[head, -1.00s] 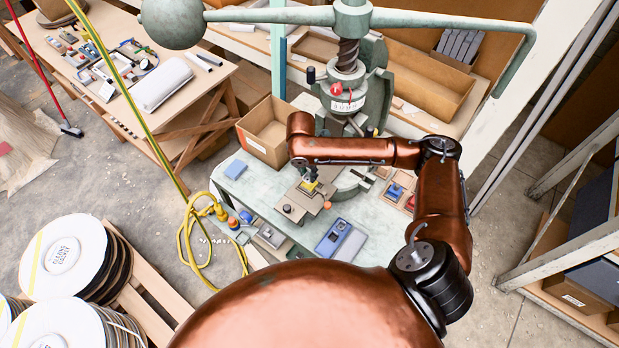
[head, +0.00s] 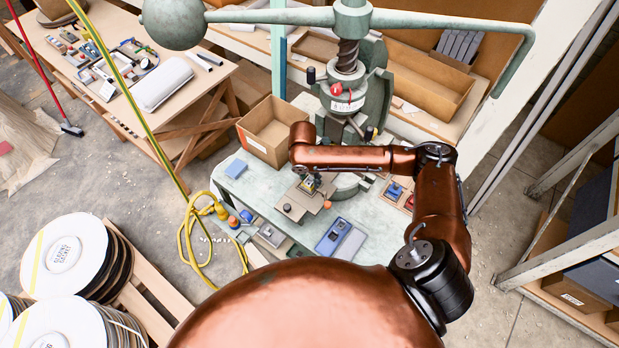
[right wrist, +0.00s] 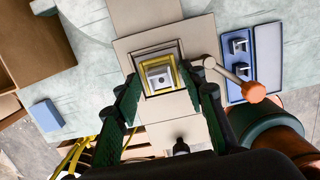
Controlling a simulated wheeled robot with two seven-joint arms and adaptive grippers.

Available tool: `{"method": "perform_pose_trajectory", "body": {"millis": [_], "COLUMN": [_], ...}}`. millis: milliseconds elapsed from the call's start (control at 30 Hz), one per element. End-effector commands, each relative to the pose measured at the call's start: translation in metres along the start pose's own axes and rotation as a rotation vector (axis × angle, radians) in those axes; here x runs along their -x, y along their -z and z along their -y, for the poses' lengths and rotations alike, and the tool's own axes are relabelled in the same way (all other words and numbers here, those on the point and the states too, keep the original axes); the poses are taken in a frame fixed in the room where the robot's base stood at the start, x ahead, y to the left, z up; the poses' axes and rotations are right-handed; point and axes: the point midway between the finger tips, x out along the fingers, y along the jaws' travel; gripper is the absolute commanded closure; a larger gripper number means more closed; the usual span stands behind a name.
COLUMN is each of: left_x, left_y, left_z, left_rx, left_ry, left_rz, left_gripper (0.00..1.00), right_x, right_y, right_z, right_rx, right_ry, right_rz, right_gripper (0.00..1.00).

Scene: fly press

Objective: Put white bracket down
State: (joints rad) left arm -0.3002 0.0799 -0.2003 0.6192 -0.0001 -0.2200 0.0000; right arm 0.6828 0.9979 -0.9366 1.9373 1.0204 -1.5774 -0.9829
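The white bracket (right wrist: 161,77), a small pale square piece with a hole, sits inside a yellow-edged nest (right wrist: 148,91) on the press bed plate in the right wrist view. My right gripper (right wrist: 158,80) has its two green fingers apart, one on each side of the nest. I see a gap between the fingers and the bracket. In the head view my right gripper (head: 312,181) is low over the plate (head: 297,198) under the press, and the bracket is too small to make out clearly. My left gripper is not in view.
A blue tray (right wrist: 268,62) with two small grey pieces lies to the right of the plate. A rod with an orange knob (right wrist: 252,91) lies close to the right finger. A cardboard box (head: 268,132) and the press (head: 348,85) stand behind.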

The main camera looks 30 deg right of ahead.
Motion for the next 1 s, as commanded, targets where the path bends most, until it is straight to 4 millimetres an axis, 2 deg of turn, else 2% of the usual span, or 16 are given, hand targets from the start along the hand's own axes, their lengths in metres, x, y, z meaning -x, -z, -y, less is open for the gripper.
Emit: {"method": "perform_pose_trajectory", "body": {"millis": [267, 367, 800, 1000], "left_x": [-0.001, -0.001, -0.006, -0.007], "left_y": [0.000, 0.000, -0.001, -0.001], "left_z": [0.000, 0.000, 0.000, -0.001], "left_rx": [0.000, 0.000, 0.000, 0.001], "left_ry": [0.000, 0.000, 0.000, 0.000], "left_rz": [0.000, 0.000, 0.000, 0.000], "left_gripper": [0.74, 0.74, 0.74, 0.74], "right_x": [0.002, 0.010, 0.096, 0.118], "right_y": [-0.001, -0.001, -0.001, 0.000], "right_z": [0.000, -0.001, -0.001, -0.001], "right_rx": [0.000, -0.001, 0.000, 0.000], "right_ry": [-0.001, -0.004, -0.004, -0.002], "right_rz": [0.001, 0.002, 0.002, 0.000], "right_gripper": [0.61, 0.61, 0.61, 0.61]}}
